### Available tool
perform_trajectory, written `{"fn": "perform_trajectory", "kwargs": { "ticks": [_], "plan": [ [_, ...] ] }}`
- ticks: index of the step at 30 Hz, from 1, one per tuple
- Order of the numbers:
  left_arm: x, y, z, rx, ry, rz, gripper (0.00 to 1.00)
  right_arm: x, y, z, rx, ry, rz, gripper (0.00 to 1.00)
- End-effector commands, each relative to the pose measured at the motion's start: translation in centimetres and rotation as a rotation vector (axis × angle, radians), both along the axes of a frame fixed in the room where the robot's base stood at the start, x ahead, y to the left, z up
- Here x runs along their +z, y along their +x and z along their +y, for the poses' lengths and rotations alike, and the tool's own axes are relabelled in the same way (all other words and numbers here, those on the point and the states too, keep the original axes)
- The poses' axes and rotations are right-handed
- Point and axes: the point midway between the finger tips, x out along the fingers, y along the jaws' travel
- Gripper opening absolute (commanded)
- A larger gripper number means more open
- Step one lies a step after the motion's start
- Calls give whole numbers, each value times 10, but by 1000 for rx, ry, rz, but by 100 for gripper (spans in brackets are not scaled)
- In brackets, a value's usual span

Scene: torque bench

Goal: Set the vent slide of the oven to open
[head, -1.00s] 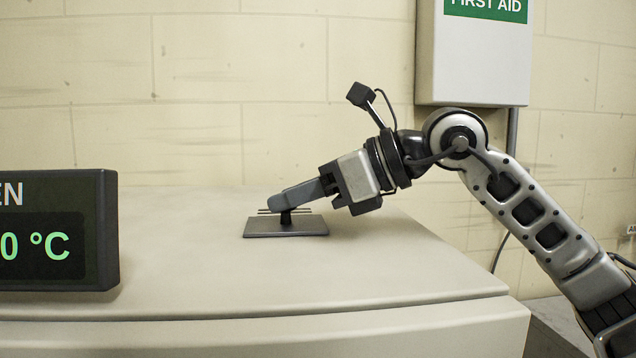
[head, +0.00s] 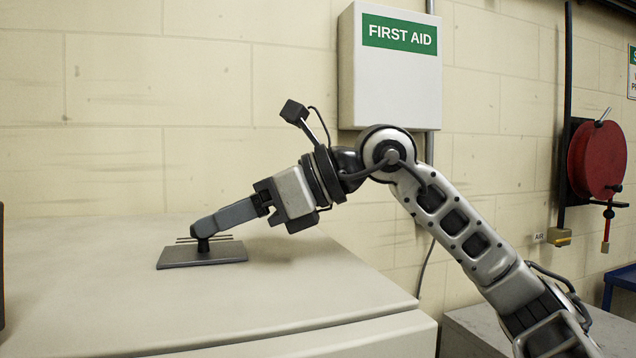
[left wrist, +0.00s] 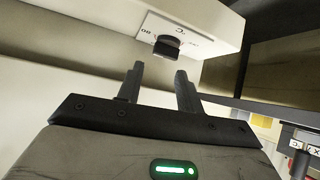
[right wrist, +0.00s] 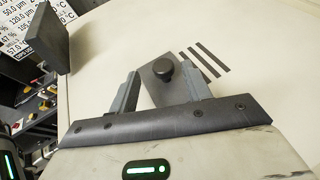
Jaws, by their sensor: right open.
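The vent slide is a dark flat plate (head: 222,256) with a short round knob (head: 203,244), lying on the oven's pale top (head: 110,300). In the right wrist view the knob (right wrist: 163,69) stands beyond and between the fingertips, with no visible contact. Thin dark slots (right wrist: 210,59) show uncovered beside the plate. My right gripper (head: 198,228) is open, reaching in from the right with its fingers at the knob; one finger hides the other in the head view. My left gripper (left wrist: 158,72) is open and empty, below a dark knob (left wrist: 167,47) on a pale panel marked °C.
A dark display block (right wrist: 47,38) stands on the oven top. A first aid box (head: 390,75) hangs on the wall behind my right arm. A red hose reel (head: 597,160) is further right. The oven top around the plate is clear.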

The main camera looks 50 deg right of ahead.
Motion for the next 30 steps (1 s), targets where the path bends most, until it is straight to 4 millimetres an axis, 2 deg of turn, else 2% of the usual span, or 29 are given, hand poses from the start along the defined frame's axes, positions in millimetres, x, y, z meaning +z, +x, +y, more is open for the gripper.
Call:
{"fn": "perform_trajectory", "kwargs": {
  "ticks": [5, 15, 21, 30],
  "plan": [
    [-9, 2, -1, -4, -4, -4, 36, 14, -30, -27, -8, 0, -3, 48],
    [-7, 5, -5, -4, -29, -28, 36, 43, -82, -70, -1, 0, -2, 48],
    [-7, 2, -6, -2, -36, -25, 36, 52, -95, -80, 0, 1, -2, 48],
    [-6, 3, -7, 5, -45, -24, 36, 53, -97, -81, 3, -1, -1, 48]
  ]
}}
